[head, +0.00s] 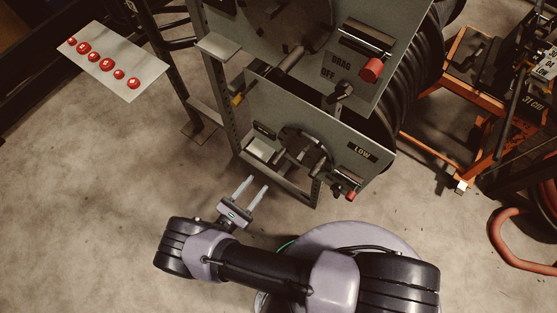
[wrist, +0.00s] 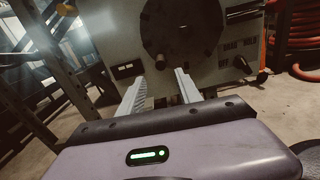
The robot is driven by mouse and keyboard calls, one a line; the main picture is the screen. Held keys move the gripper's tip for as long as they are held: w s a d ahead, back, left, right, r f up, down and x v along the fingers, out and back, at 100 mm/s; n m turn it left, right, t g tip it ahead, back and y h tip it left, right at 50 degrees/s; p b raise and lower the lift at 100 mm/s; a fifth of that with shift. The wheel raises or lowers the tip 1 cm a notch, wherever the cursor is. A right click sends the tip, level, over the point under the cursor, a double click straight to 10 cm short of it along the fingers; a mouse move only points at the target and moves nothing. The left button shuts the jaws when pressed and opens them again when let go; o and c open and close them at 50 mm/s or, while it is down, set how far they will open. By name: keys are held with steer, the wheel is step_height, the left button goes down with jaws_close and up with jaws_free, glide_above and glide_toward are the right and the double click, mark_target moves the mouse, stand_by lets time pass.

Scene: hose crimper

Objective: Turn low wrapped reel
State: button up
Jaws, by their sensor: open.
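In the wrist view my two pale fingers (wrist: 158,78) point toward a panel with a dark round disc (wrist: 180,28); I cannot tell which reel that is. The reel's wrapping is mostly hidden behind the panel.
An upper panel (head: 385,85) with DRAG and OFF markings and a red-ended handle (head: 371,70) overhangs the low one. Black hose (head: 412,85) coils behind it. An orange cart (head: 455,165) stands right. A white plate (head: 120,65) with several red knobs is left. Floor at left is clear.

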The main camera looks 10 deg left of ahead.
mark_target(273, 165)
steer(key=b+x, duration=0.1)
steer(key=x, duration=1.1)
steer(key=shift+w+d+r+b, duration=0.1)
steer(key=shift+w+d+b, duration=0.15)
steer(key=shift+w+b, duration=0.1)
jaws_close()
stand_by(0.5)
